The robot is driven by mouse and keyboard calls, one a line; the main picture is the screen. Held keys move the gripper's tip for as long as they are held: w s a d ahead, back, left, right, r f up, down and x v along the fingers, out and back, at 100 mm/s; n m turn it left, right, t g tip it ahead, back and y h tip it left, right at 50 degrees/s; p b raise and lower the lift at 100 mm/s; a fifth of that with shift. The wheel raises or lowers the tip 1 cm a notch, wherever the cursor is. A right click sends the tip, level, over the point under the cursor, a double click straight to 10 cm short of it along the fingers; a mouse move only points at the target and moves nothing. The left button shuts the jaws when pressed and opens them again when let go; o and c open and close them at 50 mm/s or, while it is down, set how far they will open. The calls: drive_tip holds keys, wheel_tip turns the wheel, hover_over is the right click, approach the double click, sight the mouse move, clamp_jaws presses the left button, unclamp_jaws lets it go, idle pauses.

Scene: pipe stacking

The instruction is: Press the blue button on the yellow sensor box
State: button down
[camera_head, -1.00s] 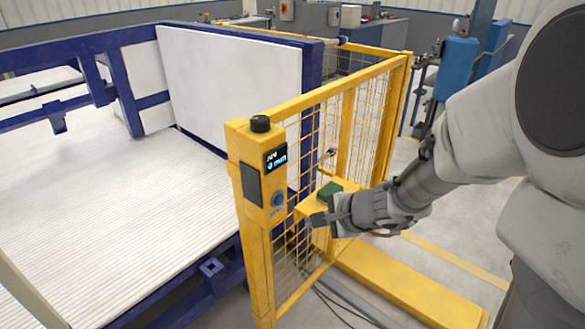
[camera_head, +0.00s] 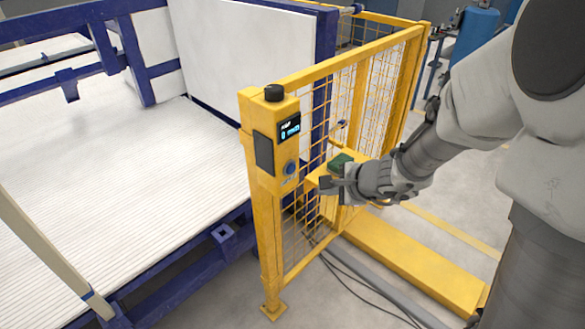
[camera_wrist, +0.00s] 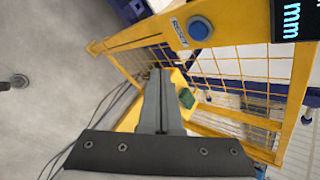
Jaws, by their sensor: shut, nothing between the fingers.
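The yellow sensor box (camera_head: 281,179) stands at the near end of the yellow fence in the head view, with a lit display (camera_head: 289,129) and a black knob on top. The round blue button (camera_head: 290,167) sits low on its face. In the wrist view the blue button (camera_wrist: 199,28) is at the top, beside a "RESET" label, with part of the display at upper right. My gripper (camera_head: 326,190) is shut and empty, to the right of and slightly below the button, apart from it. In the wrist view my shut fingers (camera_wrist: 158,85) point up the picture, below and left of the button.
A yellow mesh fence (camera_head: 350,95) runs back from the box. A dark green object (camera_head: 341,162) sits on a yellow ledge by my gripper. A blue frame with a white ribbed bed (camera_head: 110,180) fills the left. Cables lie on the floor below.

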drive_tip(key=w+a, duration=0.4)
drive_tip(key=a, duration=0.1)
drive_tip(key=shift+a, duration=0.15)
idle(2.0)
drive_tip(key=shift+w+a, duration=0.3)
drive_tip(key=shift+w+a, duration=0.25)
drive_tip(key=shift+a, duration=0.1)
idle(0.9)
drive_tip(key=shift+s+d, duration=0.1)
drive_tip(key=shift+s+d+b, duration=0.4)
drive_tip(key=shift+s+d, duration=0.05)
drive_tip(key=shift+d, duration=0.1)
drive_tip(key=shift+s+d+b, duration=0.3)
drive_tip(key=shift+s+d, duration=0.45)
drive_tip(key=shift+d, duration=0.25)
drive_tip(key=shift+s+d+b, duration=0.3)
drive_tip(key=shift+s+d, duration=0.45)
drive_tip(key=shift+d, duration=0.25)
